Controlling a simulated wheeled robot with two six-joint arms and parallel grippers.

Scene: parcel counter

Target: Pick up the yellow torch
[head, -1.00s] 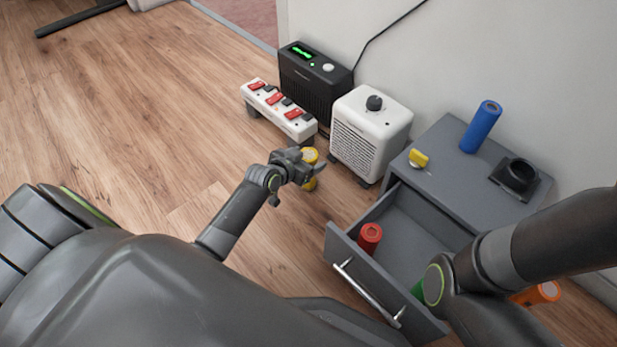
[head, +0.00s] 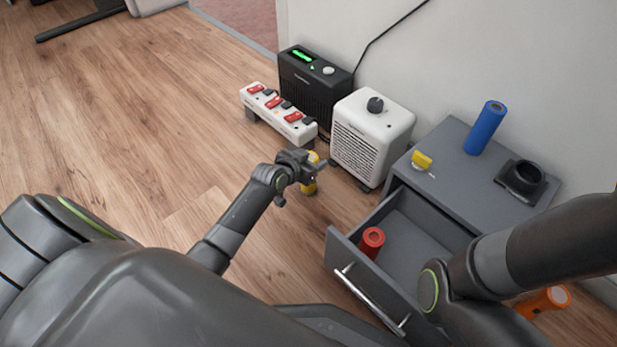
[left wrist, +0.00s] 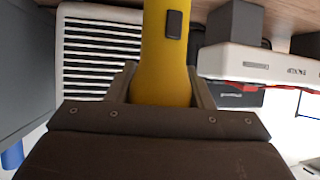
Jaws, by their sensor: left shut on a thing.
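The yellow torch (head: 311,186) is upright in my left gripper (head: 308,170), above or at the wooden floor, in front of the power strip and the white heater; I cannot tell whether its base touches the floor. In the left wrist view the torch (left wrist: 162,60) stands between the two fingers (left wrist: 162,88), which press on both its sides, and a dark switch shows on its body. The gripper hides part of the torch in the head view. My right arm comes in from the right, and its gripper is out of sight.
A white heater (head: 372,135), a black box (head: 313,85) with a green display and a power strip (head: 278,113) stand by the wall. The grey cabinet (head: 450,170) has an open drawer (head: 408,230) holding a red torch (head: 372,241). A blue torch (head: 486,127) stands on top; an orange one (head: 545,302) lies right.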

